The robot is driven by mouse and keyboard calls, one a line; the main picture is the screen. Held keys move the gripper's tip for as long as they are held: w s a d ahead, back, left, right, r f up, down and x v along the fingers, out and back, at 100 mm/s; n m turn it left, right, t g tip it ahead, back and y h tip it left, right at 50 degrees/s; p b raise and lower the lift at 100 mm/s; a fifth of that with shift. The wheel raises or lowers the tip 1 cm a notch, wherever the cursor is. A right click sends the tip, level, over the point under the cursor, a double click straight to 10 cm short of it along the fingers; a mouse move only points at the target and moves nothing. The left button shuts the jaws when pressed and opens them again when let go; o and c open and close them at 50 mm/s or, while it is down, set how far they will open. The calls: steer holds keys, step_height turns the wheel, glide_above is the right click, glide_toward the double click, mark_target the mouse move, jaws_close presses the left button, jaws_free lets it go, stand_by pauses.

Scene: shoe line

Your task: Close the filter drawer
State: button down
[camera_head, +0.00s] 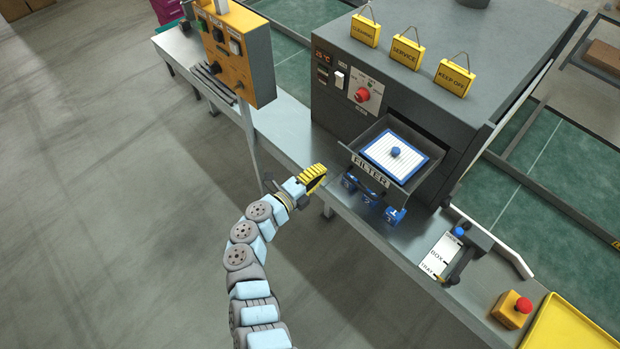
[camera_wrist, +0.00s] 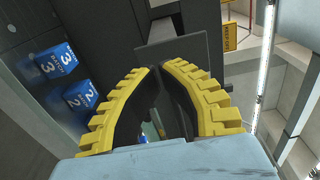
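The filter drawer (camera_head: 402,196) is pulled out from the front of the grey machine. Its front carries a FILTER label (camera_head: 370,170). A white filter with a blue frame (camera_head: 382,160) and a blue knob (camera_head: 395,152) lies inside it. My gripper (camera_head: 322,172), with yellow ribbed fingers, is left of the drawer front and apart from it, near the bench edge. In the wrist view its fingertips (camera_wrist: 160,67) are together with nothing visible between them. The grey surfaces beyond the fingers are hard to identify there.
Several blue blocks (camera_head: 367,196) stand on the bench below the drawer front; numbered blocks (camera_wrist: 62,58) show at left in the wrist view. An orange control box (camera_head: 238,50) stands left of the machine (camera_head: 335,110). A BOX/TRAY plate (camera_head: 437,256) and red button (camera_head: 523,305) lie right.

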mark_target(338, 157)
steer(key=shift+x, duration=2.95)
